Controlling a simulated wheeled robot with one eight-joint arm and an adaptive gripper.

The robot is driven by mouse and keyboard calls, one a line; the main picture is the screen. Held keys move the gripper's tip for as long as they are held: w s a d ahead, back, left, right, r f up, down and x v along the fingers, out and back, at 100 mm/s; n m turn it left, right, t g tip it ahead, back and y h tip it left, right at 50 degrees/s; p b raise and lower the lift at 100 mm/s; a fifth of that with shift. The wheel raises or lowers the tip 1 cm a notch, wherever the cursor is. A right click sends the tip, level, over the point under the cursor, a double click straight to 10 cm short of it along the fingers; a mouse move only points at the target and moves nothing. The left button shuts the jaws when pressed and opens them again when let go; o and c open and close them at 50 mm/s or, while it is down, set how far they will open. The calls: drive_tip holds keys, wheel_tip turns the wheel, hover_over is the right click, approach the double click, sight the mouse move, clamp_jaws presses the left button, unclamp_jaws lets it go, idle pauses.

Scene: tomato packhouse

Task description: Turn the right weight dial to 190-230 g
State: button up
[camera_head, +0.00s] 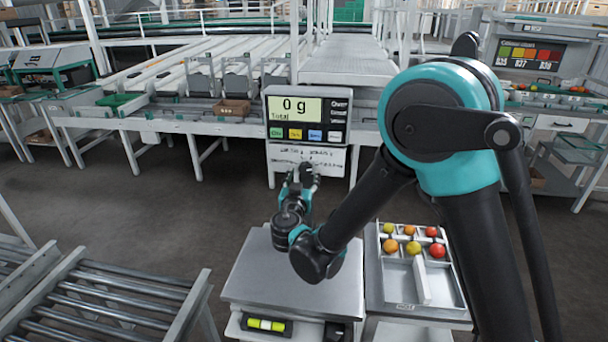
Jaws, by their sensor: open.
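No weight dial can be made out in this view; my arm and gripper cover part of the scene. A scale display (308,107) reads "0 g" with "Total" under it and has a row of coloured buttons. A white panel with small dark writing (322,160) hangs below it. The bare grey weighing plate (262,285) lies in front of the display. My gripper (302,172) is over the far edge of the plate, pointing away towards the white panel. Its fingers are small and dark here, open, and no object shows between them.
A divided white tray (459,300) with several red, orange and yellow tomatoes stands right of the plate. A level with yellow-green windows (265,324) is at the plate's front. Roller conveyors (105,300) lie at lower left. Grey floor is open at left.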

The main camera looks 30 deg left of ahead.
drive_tip(key=shift+w+a, duration=0.2)
drive_tip(key=shift+w, duration=0.45)
drive_tip(key=shift+c, duration=0.6)
drive_tip(key=c, duration=1)
